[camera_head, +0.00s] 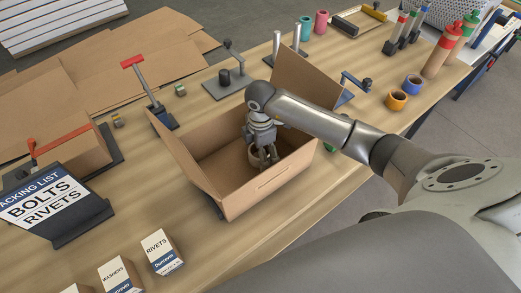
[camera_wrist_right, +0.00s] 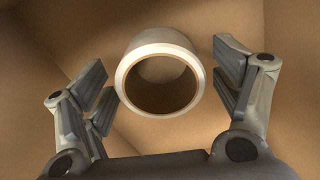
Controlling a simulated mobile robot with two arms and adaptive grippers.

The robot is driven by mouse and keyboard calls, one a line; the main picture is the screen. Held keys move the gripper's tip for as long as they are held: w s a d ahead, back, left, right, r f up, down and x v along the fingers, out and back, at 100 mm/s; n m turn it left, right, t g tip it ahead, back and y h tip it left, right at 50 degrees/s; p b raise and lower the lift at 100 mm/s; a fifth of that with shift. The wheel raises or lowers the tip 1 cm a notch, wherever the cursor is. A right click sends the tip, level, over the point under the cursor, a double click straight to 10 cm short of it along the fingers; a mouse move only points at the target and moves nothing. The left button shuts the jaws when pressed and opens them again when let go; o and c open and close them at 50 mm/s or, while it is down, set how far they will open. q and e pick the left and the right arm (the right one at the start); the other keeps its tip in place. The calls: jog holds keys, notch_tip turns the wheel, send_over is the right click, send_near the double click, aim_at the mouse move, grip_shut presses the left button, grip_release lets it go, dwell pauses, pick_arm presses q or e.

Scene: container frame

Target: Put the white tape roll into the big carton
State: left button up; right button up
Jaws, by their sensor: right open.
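The big carton (camera_head: 268,194) stands open on the workbench, its flaps spread. The white tape roll (camera_wrist_right: 191,98) is inside it in the right wrist view, with bare cardboard around it; in the head view it shows only partly, behind my fingers. My right gripper (camera_wrist_right: 160,97) reaches down into the carton. Its fingers are open, one on each side of the roll, with visible gaps between them and the roll. It also shows in the head view (camera_head: 264,158). My left gripper is in neither view.
Small labelled boxes (camera_head: 162,251) stand at the front edge. A packing list sign (camera_head: 45,200) is at left, flat cardboard (camera_head: 110,58) behind. A blue roll (camera_head: 413,85) and an orange roll (camera_head: 397,100) lie at right. Clamps (camera_head: 229,78) stand behind the carton.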

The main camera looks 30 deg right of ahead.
jog(key=shift+r, duration=0.15)
notch_tip(320, 180, up, 12)
jog(key=b, duration=0.2)
jog(key=shift+b, duration=0.3)
dwell(0.3)
